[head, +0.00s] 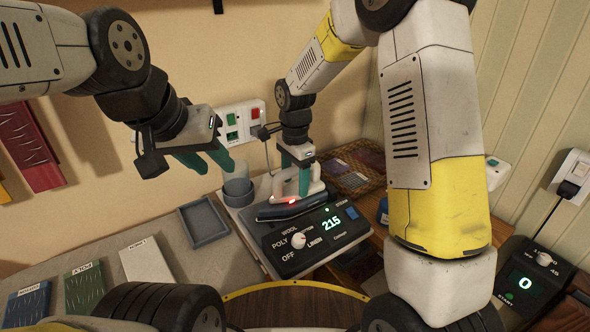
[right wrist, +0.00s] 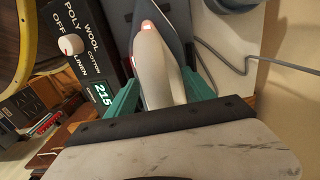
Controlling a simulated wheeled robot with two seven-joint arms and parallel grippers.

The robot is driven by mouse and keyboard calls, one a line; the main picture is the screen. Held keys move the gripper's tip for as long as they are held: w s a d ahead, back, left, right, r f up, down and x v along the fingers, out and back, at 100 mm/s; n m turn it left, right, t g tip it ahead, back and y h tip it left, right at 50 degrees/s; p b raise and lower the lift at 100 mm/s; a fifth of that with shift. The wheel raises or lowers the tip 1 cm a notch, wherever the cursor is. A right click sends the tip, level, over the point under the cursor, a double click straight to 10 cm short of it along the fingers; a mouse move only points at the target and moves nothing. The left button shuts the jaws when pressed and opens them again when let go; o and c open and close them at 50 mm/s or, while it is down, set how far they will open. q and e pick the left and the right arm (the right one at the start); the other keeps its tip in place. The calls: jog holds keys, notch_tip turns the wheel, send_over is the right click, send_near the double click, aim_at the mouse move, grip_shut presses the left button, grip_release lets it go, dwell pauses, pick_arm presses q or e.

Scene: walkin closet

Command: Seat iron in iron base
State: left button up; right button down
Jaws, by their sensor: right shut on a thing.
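The iron (head: 291,203) has a pale handle, a dark body and a red light. It is over the rear part of the dark iron base (head: 312,251), beside the display reading 215. I cannot tell whether it touches the base. My right gripper (head: 297,172) is shut on the iron's handle from above. In the right wrist view the iron (right wrist: 160,62) lies between the green fingers of my right gripper (right wrist: 158,97), with the base's dial panel (right wrist: 82,35) to its left. My left gripper (head: 212,158) is open and empty, up and to the left of the iron.
Grey cups (head: 238,187) stand just left of the iron. A shallow grey tray (head: 203,222) and several fabric cards (head: 147,262) lie on the counter to the left. A wall panel (head: 240,118) with a green and a red switch is behind. A timer reading 0 (head: 524,284) stands at right.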

aim_at(295, 166)
dwell(0.3)
jog(key=shift+c, duration=1.6)
grip_release()
jog(key=shift+o, duration=0.2)
jog(key=shift+f, duration=0.1)
notch_tip(295, 166, up, 8)
jog(key=shift+f, duration=0.1)
